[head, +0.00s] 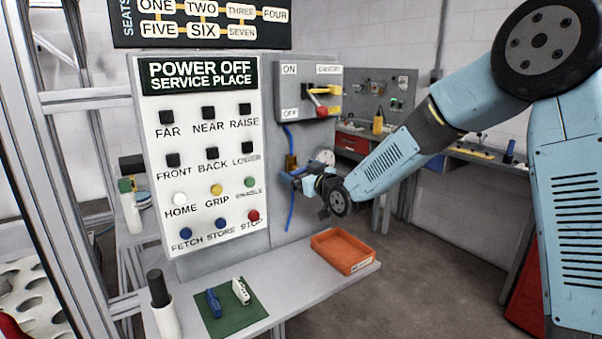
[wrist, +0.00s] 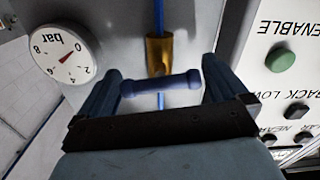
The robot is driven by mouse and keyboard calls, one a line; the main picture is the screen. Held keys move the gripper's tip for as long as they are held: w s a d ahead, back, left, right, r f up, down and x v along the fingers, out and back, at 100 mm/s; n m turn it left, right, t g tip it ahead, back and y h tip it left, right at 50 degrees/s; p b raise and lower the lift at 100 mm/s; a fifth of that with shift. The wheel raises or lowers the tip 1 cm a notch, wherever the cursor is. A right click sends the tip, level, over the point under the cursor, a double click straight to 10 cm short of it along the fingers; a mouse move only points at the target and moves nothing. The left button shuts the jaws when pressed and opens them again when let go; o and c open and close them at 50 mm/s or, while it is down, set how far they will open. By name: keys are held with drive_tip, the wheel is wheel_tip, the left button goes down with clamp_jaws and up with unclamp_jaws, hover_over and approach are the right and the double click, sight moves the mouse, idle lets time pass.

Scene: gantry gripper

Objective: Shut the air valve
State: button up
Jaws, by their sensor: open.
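The air valve has a brass body (wrist: 160,52) on a blue air line, mounted on the grey cabinet side. In the wrist view its blue handle (wrist: 160,86) lies crosswise to the line. The brass body also shows in the head view (head: 291,161), where my gripper hides the handle. My gripper (wrist: 160,75) is open, with one finger on each side of the handle. The handle's ends come close to the fingers; I cannot tell whether they touch. In the head view my gripper (head: 297,176) is at the panel side, just below the brass body.
A round bar gauge (wrist: 64,54) is left of the valve in the wrist view; its red needle seems near 0. The button panel (head: 205,160) is at the opposite side. An ON/OFF switch box (head: 300,90) is above. An orange tray (head: 343,251) stands on the shelf below.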

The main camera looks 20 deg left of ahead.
drive_tip(key=shift+c, duration=0.5)
drive_tip(key=c, duration=0.6)
drive_tip(key=shift+m, duration=1)
drive_tip(key=o, duration=0.7)
drive_tip(key=v, duration=1.3)
drive_tip(key=shift+s+d, duration=0.2)
drive_tip(key=shift+d, duration=0.1)
